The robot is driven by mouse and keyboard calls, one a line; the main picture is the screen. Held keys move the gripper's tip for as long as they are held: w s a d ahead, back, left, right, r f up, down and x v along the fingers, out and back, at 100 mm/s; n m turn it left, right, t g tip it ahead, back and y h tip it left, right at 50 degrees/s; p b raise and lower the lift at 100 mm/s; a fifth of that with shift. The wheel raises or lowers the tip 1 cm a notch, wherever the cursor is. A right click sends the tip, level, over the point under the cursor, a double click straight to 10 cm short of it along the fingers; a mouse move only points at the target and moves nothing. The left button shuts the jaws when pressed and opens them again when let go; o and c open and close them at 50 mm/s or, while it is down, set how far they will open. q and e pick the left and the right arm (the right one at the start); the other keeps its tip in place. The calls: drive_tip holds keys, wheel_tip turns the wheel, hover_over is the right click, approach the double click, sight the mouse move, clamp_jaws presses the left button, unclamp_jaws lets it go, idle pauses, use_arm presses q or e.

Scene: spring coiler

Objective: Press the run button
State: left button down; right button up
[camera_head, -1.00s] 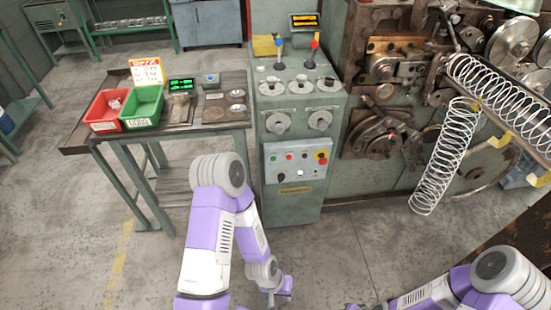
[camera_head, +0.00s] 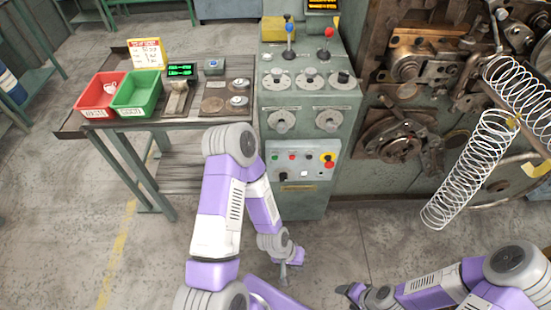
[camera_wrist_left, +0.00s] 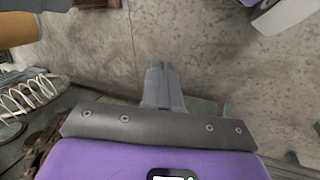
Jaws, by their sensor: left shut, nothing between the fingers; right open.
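The control panel (camera_head: 301,183) is a light plate on the front of the green cabinet. It carries a green button (camera_head: 277,157), a small red button (camera_head: 292,157), a white button (camera_head: 304,173), a black knob (camera_head: 283,176) and a red-and-yellow emergency stop (camera_head: 328,160). The labels are too small to read, so I cannot tell which is the run button. My left gripper (camera_head: 283,272) is below and in front of the panel, apart from it. In the left wrist view its fingers (camera_wrist_left: 162,85) are together and empty over the floor. My right gripper (camera_head: 346,290) is open, low and further right.
A workbench (camera_head: 190,123) with a red bin (camera_head: 101,95) and a green bin (camera_head: 137,94) stands left of the cabinet. The coiling machine (camera_head: 400,130) with large wire springs (camera_head: 468,170) stands at the right. The floor before the cabinet is clear.

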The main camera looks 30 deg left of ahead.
sight(275, 158)
use_arm(q)
drive_tip(key=w+a+r+n+t+b, duration=0.2)
drive_tip(key=w+a+r+n+t, duration=0.1)
drive_tip(key=w+a+n+t, duration=0.25)
drive_tip(key=w+a+r+n+t+b, duration=0.1)
drive_tip(key=w+a+r+n+t, duration=0.25)
drive_tip(key=w+n, duration=0.35)
drive_tip(key=w+a+r+n+t+y+b, duration=0.1)
drive_tip(key=w+a+r+n+y, duration=0.1)
drive_tip(key=a, duration=0.7)
wheel_tip(275, 158, up, 3)
drive_tip(key=shift+w+f+n+t+y, duration=0.1)
drive_tip(key=shift+w+n+t+y, duration=0.25)
drive_tip(key=shift+w+y, duration=0.5)
drive_tip(key=w+a, duration=0.4)
drive_tip(key=w, duration=0.3)
drive_tip(key=shift+w+a, duration=0.15)
drive_tip(key=shift+a, duration=0.15)
drive_tip(key=shift+w, duration=0.15)
drive_tip(key=shift+w+a, duration=0.2)
drive_tip(key=shift+w, duration=0.05)
